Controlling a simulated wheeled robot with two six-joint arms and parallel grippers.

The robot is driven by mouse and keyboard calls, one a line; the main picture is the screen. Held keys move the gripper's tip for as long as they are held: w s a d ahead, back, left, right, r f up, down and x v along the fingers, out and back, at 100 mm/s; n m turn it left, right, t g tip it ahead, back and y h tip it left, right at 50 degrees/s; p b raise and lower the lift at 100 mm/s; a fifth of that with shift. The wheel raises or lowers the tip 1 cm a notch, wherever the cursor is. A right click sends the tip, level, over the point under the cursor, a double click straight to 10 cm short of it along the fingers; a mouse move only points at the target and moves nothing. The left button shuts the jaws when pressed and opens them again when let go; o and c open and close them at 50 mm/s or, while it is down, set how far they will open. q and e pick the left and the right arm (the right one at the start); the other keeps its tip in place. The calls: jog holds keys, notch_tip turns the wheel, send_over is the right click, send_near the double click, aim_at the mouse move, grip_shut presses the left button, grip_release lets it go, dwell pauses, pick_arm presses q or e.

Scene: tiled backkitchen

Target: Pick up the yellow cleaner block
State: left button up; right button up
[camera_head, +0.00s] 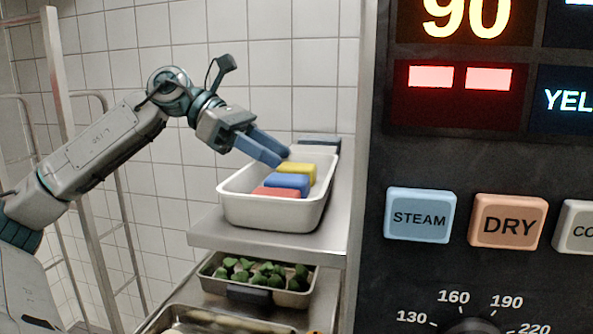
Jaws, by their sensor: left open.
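The yellow cleaner block (298,171) lies in a white tub (270,214), behind a blue block (287,184) and a red block (274,193). My left gripper (282,158) reaches in from the left over the tub's back rim. Its blue fingers are apart and nothing shows between them. The fingertips are close to the back left of the yellow block; whether they touch it I cannot tell. The right gripper is not in view.
The tub stands on a steel shelf (215,237). Below is a metal pan (298,299) of green vegetables. A dark object (319,142) lies behind the tub. A large control panel (480,160) with STEAM and DRY buttons fills the right side. A metal rack stands at left.

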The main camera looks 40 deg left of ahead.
aim_at(293, 165)
pick_arm(q)
jog(key=p+x, duration=0.1)
jog(key=x, duration=0.2)
jog(key=shift+w+d, duration=0.15)
jog(key=shift+d+f, duration=0.1)
jog(key=shift+f, duration=0.05)
jog(key=c, duration=0.7)
jog(key=shift+o, duration=0.2)
